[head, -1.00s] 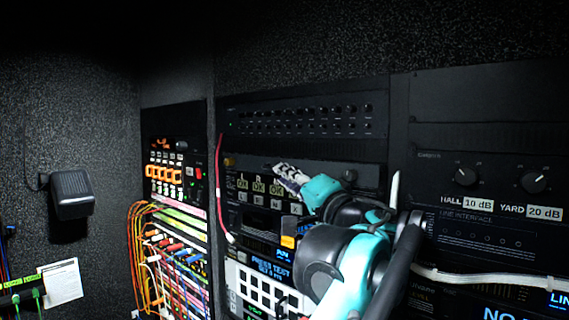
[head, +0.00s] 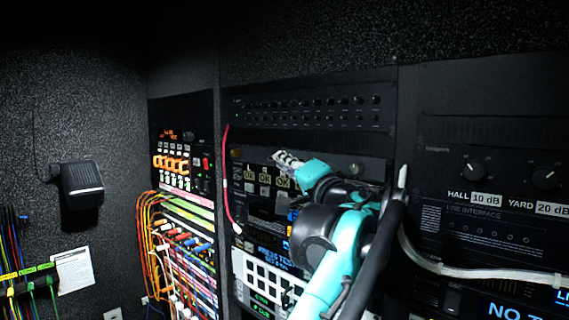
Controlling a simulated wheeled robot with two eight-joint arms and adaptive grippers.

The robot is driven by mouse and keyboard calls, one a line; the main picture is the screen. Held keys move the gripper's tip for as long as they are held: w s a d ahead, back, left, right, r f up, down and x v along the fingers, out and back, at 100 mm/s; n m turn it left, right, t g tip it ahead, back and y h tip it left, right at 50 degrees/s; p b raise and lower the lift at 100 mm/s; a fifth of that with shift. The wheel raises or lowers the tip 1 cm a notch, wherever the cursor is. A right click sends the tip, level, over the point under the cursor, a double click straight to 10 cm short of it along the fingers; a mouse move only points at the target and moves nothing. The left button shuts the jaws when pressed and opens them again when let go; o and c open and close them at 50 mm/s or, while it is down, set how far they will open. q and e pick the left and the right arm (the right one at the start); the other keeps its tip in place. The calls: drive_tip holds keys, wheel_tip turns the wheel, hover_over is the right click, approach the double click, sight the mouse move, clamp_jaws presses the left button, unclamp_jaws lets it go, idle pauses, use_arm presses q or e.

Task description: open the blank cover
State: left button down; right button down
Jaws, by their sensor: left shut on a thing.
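The blank cover looks to be the dark strip (head: 325,163) in the middle rack, below the long panel of small knobs. A brass-coloured knob (head: 236,153) shows at its left end and a dark knob (head: 356,169) near its right. My left gripper (head: 286,159), with pale patterned fingertips and a teal body, is shut at the strip's middle, apparently on the blank cover. The exact contact is too small to tell. Square "OK" keys (head: 265,180) show just below the fingertips. My arm hides the lower right of this rack. My right gripper is not in view.
A red cable (head: 225,180) hangs at the rack's left edge, and a white cable (head: 460,270) crosses the right rack. Orange patch cables (head: 148,235) bulge from the left rack. A black box (head: 80,187) is on the left wall.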

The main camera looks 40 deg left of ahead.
use_arm(q)
drive_tip(key=shift+r, duration=0.1)
drive_tip(key=r+m+g+h+p, duration=0.1)
drive_tip(key=r+m+p, duration=0.1)
drive_tip(key=m, duration=0.3)
drive_tip(key=r+m+g+h+p, duration=0.1)
drive_tip(key=r+m+h+p, duration=0.1)
drive_tip(key=m, duration=0.3)
drive_tip(key=w+r+m+g+h+p, duration=0.1)
drive_tip(key=m+h+p, duration=0.1)
drive_tip(key=m+p, duration=0.2)
drive_tip(key=shift+d+r+m+g, duration=0.1)
drive_tip(key=shift+r+m+g, duration=0.3)
drive_tip(key=shift+m, duration=0.7)
drive_tip(key=c, duration=1.9)
unclamp_jaws()
drive_tip(key=shift+w, duration=0.1)
